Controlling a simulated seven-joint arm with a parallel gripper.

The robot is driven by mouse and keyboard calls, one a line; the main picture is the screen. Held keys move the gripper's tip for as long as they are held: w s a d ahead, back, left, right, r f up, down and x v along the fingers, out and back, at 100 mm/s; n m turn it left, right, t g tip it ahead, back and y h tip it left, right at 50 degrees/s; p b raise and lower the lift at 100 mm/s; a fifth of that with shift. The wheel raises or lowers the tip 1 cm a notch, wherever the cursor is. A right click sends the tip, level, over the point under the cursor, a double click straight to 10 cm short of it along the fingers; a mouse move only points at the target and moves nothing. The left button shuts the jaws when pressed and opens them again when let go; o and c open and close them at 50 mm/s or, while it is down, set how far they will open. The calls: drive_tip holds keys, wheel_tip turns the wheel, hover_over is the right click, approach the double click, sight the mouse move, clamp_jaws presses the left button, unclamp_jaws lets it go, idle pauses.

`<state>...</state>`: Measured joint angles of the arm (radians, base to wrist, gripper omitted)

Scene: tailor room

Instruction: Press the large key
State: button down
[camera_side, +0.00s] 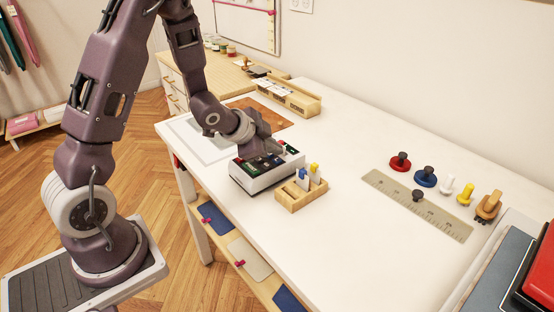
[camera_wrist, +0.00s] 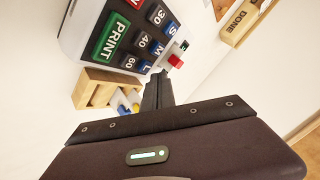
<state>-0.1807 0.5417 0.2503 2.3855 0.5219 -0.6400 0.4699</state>
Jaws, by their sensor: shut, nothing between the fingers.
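A white keypad box (camera_side: 266,178) stands on the table under my gripper (camera_side: 268,147). In the wrist view the keypad (camera_wrist: 75,35) shows a large green PRINT key (camera_wrist: 111,37), the biggest key fully in view. Black keys marked 30, 40 and 60 and blue keys marked S, M and L sit beside it. A red key is cut off at the top edge. My gripper (camera_wrist: 158,82) is shut and empty. Its tips appear by the keypad's edge near the L key, away from the PRINT key. In the side view my wrist hides part of the keys.
A wooden holder (camera_side: 289,200) with blue and yellow-topped pieces stands close to the keypad's right. A small red knob (camera_wrist: 176,61) is near the fingertips. A wooden block marked DONE (camera_wrist: 240,22) lies farther off. A ruler (camera_side: 400,200) and coloured knobs lie right; the table's middle is clear.

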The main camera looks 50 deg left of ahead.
sight(274, 163)
drive_tip(key=shift+r, duration=2.5)
drive_tip(key=s+d+r+n+g+y, duration=0.1)
drive_tip(key=s+d+r+n, duration=0.25)
drive_tip(key=s+r, duration=0.5)
drive_tip(key=s+d+r+n+g+h, duration=0.1)
drive_tip(key=s+d, duration=0.3)
drive_tip(key=s, duration=0.5)
drive_tip(key=s+d+r+n+g+h, duration=0.1)
drive_tip(key=s+d+r+n, duration=0.1)
drive_tip(key=s, duration=0.7)
drive_tip(key=shift+s+d+r+n+g, duration=0.15)
drive_tip(key=shift+s+d+n+g, duration=0.2)
drive_tip(key=shift+d+n, duration=0.6)
